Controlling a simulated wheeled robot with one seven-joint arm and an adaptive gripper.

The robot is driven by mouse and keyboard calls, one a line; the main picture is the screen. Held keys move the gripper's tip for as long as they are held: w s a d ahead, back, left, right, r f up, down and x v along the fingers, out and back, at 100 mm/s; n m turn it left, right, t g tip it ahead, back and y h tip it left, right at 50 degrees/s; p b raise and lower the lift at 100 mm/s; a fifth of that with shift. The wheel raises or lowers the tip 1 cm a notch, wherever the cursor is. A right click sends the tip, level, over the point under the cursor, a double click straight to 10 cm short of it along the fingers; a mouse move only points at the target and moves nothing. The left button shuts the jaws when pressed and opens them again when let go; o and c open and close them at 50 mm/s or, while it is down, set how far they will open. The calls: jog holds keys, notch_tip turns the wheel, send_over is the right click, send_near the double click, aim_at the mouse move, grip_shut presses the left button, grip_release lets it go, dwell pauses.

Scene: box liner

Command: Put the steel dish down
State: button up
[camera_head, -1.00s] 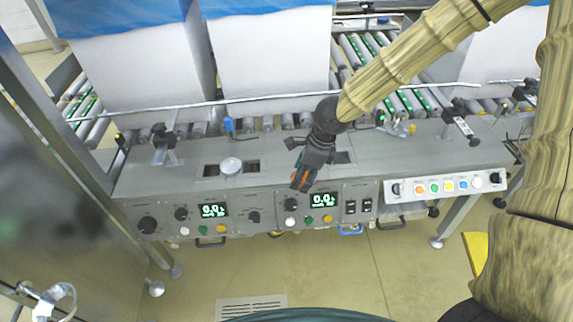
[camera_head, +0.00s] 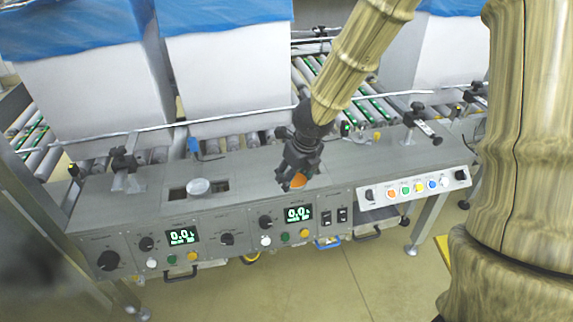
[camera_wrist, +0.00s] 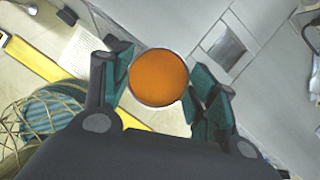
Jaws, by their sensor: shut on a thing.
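My gripper (camera_head: 295,183) is shut on a small round dish with a thin steel-coloured rim and an orange inside. The dish (camera_wrist: 158,79) sits between the two teal-padded fingers in the wrist view, seen from above. In the head view only an orange patch of the dish (camera_head: 298,179) shows between the dark fingers. It appears over the front part of the grey machine top (camera_head: 250,176), above the right display. I cannot tell how far it is above the surface.
A pale round piece (camera_head: 198,186) stands at a dark slot on the machine top to the left. Clamps (camera_head: 420,122) stand on the top, with a roller conveyor (camera_head: 362,106) and blue-lined white boxes (camera_head: 238,78) behind. The front panel carries knobs and displays (camera_head: 183,236).

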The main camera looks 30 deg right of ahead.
jog(key=w+d+f, duration=0.5)
jog(key=w+d, duration=0.4)
jog(key=d, duration=0.1)
jog(key=shift+w+d+p, duration=0.3)
jog(key=shift+w+d, duration=0.05)
jog(key=shift+w, duration=0.05)
jog(key=shift+f, duration=0.3)
jog(key=o, duration=1)
jog(key=shift+r, duration=0.1)
jog(key=p+v, duration=0.2)
jog(key=v, duration=1)
jog(key=shift+w+r, duration=0.1)
jog(key=shift+r, duration=0.05)
